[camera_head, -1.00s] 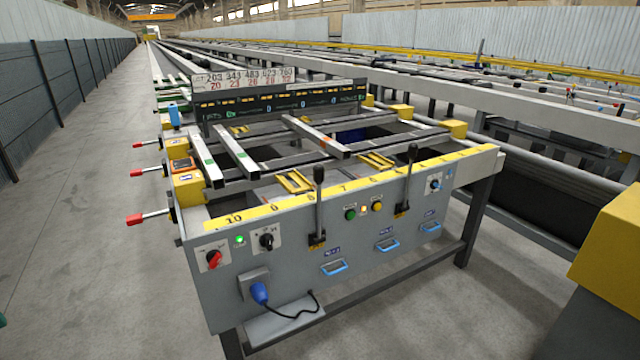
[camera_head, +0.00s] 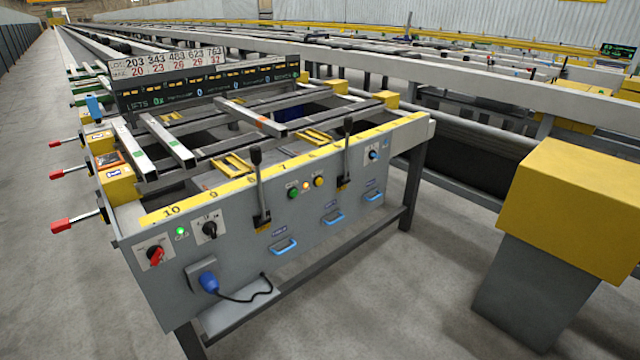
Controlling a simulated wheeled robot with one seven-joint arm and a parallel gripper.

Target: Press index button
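The grey control panel (camera_head: 228,245) fills the near side of the runout table. The small labels cannot be read, so I cannot tell which button is the index button. My gripper is not in view.
The panel also has a red switch (camera_head: 155,254), a black selector (camera_head: 209,229), a lit green lamp (camera_head: 180,231) and a blue plug (camera_head: 208,281). A yellow-topped grey post (camera_head: 575,210) stands at right. Concrete floor (camera_head: 400,300) before the panel is clear.

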